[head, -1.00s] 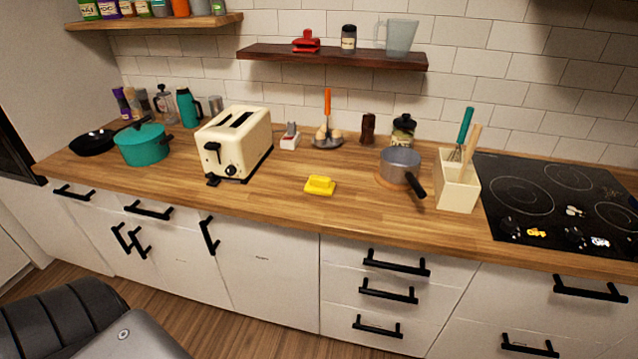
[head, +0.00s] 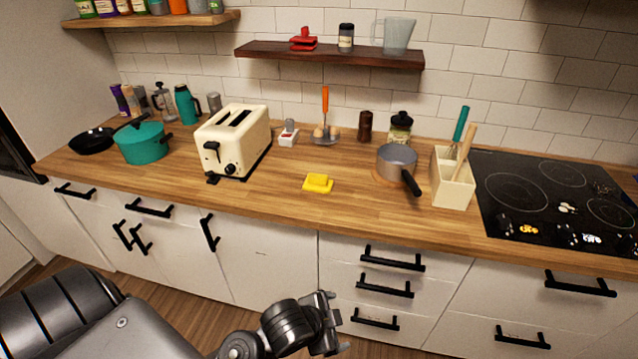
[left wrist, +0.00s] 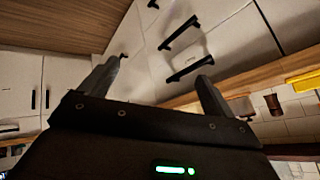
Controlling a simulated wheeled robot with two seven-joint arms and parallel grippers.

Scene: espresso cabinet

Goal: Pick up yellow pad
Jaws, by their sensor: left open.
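The yellow pad (head: 318,183) lies flat on the wooden counter, right of the cream toaster and near the front edge. A yellow patch that looks like the pad (left wrist: 303,82) shows at the right edge of the left wrist view. My left gripper (head: 334,322) is in front of the drawers, below the counter top and well apart from the pad. Its two fingers stand apart with nothing between them in the left wrist view (left wrist: 160,82). My right gripper is not in view.
The cream toaster (head: 232,141) stands left of the pad. A grey saucepan (head: 397,160) stands right of it, its handle pointing to the front. The counter (head: 270,195) around the pad is clear. Black handles (head: 386,286) stick out from the drawers near my gripper.

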